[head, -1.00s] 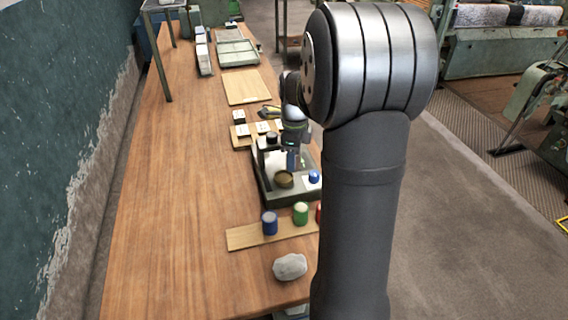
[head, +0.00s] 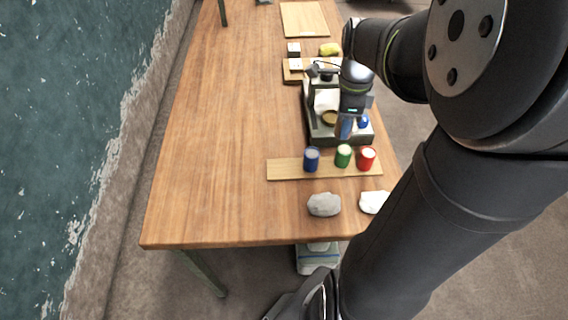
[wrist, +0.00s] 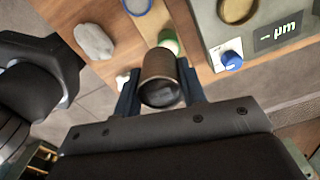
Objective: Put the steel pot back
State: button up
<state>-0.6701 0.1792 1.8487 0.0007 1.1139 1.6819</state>
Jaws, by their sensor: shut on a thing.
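My gripper (wrist: 162,95) is shut on a metallic brownish cylinder, apparently the steel pot (wrist: 160,78), with its dark end facing the wrist camera. A wooden board (head: 284,170) in front bears a blue pot (head: 312,160), a green pot (head: 343,156) and a red pot (head: 367,159). In the wrist view the held pot partly overlaps the green pot (wrist: 168,42), and the red pot is not visible.
The instrument (head: 355,139) has a round brass pan (head: 329,118) and a blue knob (head: 363,121). A grey stone (head: 324,205) and a white lump (head: 373,202) lie near the table's front edge. The board's left end and the table's left side are clear.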

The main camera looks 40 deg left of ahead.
jog(key=shift+n, duration=0.8)
jog(key=s+a+f, duration=0.2)
jog(key=s+a, duration=0.1)
jog(key=s+a+f, duration=0.3)
jog(key=s, duration=0.1)
jog(key=s+a+f, duration=0.3)
jog(key=a, duration=0.1)
jog(key=shift+s+f, duration=0.2)
jog(key=shift+s, duration=0.1)
jog(key=shift+a+f, duration=0.15)
jog(key=shift+a, duration=0.05)
jog(key=shift+f, duration=1.95)
jog(key=o, duration=1.1)
jog(key=shift+f, duration=0.15)
jog(key=shift+o, duration=0.2)
notch_tip(320, 180, up, 12)
jog(key=shift+r, duration=0.2)
